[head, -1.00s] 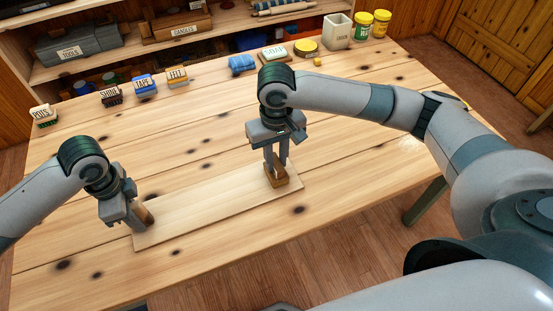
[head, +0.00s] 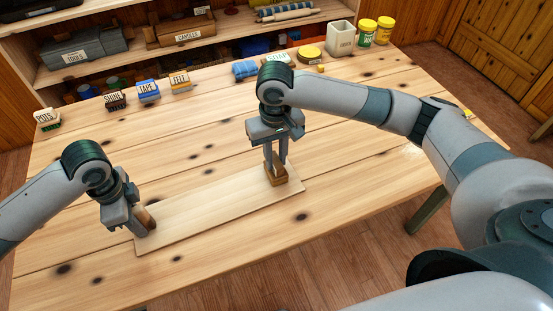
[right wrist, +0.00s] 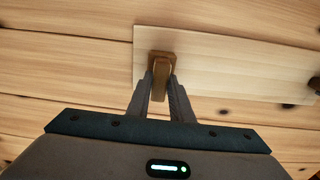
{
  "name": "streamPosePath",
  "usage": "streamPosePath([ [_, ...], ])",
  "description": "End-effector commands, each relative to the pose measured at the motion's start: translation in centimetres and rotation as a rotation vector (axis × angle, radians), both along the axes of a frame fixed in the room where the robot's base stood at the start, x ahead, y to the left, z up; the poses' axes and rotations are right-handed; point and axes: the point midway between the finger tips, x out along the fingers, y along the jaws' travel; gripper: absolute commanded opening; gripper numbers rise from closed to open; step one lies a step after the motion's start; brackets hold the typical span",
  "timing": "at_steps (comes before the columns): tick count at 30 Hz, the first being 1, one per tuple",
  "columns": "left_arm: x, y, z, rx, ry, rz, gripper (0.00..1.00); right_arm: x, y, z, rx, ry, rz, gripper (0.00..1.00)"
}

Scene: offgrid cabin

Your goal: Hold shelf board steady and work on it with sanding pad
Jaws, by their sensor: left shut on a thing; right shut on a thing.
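The shelf board (head: 210,207) is a long pale plank lying flat on the wooden table. My left gripper (head: 142,222) is at its left end, shut, with a short brown piece showing beside the fingers. The fingers hide their exact contact with the board. The sanding pad (head: 276,178) is a brown block with a raised grip, on the board near its right end. My right gripper (head: 275,158) points down and is shut on that grip. The right wrist view shows the pad (right wrist: 160,62) between the fingertips, over one end of the board (right wrist: 225,70).
The table around the board is clear.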

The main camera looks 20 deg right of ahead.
Motion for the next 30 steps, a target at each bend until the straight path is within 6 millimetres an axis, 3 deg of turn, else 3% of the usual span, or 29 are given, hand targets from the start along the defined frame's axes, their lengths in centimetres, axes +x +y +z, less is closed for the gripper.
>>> streamPosePath([
  [30, -0.1, 0.0, -0.2, 0.002, 0.004, -0.001, 0.0, -1.9, 0.2, -0.3, 0.003, 0.005, 0.005, 0.0],
])
